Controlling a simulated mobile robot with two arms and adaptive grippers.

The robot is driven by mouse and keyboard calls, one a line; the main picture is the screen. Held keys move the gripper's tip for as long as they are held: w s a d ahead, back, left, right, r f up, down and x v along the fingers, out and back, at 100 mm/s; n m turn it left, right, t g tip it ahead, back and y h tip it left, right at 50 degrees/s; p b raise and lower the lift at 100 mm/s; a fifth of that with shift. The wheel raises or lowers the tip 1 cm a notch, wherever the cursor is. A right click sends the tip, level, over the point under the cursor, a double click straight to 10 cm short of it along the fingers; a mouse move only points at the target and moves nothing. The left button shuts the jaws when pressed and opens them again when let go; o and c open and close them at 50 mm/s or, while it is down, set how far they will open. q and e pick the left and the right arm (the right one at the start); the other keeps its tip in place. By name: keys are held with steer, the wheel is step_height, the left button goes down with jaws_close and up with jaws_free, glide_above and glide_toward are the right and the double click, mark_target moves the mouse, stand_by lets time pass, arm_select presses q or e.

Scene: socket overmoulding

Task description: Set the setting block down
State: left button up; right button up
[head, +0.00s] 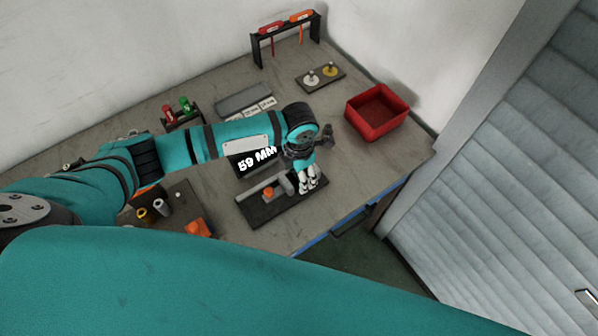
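My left gripper (309,183) reaches in from the left and points down at the right end of a dark fixture plate (258,217). Its pale fingertips are close together; whether they hold anything is not clear. A small grey block (287,184) stands on the plate just left of the fingers and may be the setting block; I cannot tell whether they touch. An orange piece (268,193) sits on the plate further left. A dark sign reading "59 MM" (257,159) stands behind the plate, partly covered by my arm. My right gripper is not in view.
A grey tray with white labels (246,103) lies behind my arm. A red bin (375,112) stands right, with a dark plate of two round parts (320,78) and a tool rack (286,38) behind. Small parts (158,207) lie left of the fixture. The bench's front-right edge is near.

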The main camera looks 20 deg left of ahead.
arm_select(q)
steer(key=shift+r, duration=0.1)
step_height(320, 180, up, 11)
steer(key=shift+b, duration=0.8)
steer(key=shift+r, duration=0.55)
